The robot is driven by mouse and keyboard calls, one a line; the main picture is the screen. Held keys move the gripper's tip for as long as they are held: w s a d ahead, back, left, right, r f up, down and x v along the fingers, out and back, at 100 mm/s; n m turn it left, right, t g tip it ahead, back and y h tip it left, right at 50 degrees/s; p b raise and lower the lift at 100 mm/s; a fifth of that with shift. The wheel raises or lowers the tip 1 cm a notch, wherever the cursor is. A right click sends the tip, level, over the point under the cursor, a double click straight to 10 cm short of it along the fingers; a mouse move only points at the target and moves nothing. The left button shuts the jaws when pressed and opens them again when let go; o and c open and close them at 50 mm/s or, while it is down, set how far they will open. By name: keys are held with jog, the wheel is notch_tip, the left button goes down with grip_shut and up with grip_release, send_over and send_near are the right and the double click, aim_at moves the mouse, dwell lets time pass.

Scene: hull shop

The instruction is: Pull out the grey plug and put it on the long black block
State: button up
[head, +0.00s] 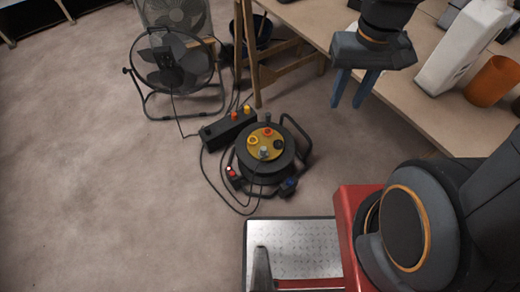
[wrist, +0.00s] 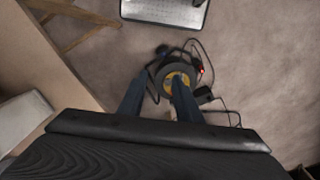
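The grey plug (head: 264,153) sits in the yellow top of a black cable reel (head: 286,165) on the floor. Red, yellow and black sockets or plugs are around it. The long black block (head: 220,133) lies on the floor just behind and left of the reel, with an orange and a yellow plug at its right end. My gripper (head: 348,100) is open and empty, high up and to the right of the reel, by the bench. In the wrist view the reel (wrist: 163,88) shows partly behind a finger, and the grey plug cannot be made out.
Cables loop on the floor left of the reel. A fan (head: 170,62) stands behind left. A wooden trestle (head: 250,60) and a bench (head: 410,85) with a white container (head: 462,45) and orange cup (head: 491,82) are behind and right. Floor at left is clear.

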jog(key=o, duration=0.4)
jog(key=shift+w+a+f, duration=0.1)
jog(key=shift+w+f, duration=0.05)
jog(key=shift+f, duration=0.1)
jog(key=n+b, duration=0.7)
jog(key=b, duration=1.7)
send_over(263, 148)
notch_tip(263, 148, down, 52)
jog(key=shift+r, duration=0.25)
jog(key=shift+f, duration=0.1)
jog(key=shift+f+b, duration=2.85)
jog(key=shift+f, duration=1.55)
jog(key=shift+p, duration=0.5)
grip_shut()
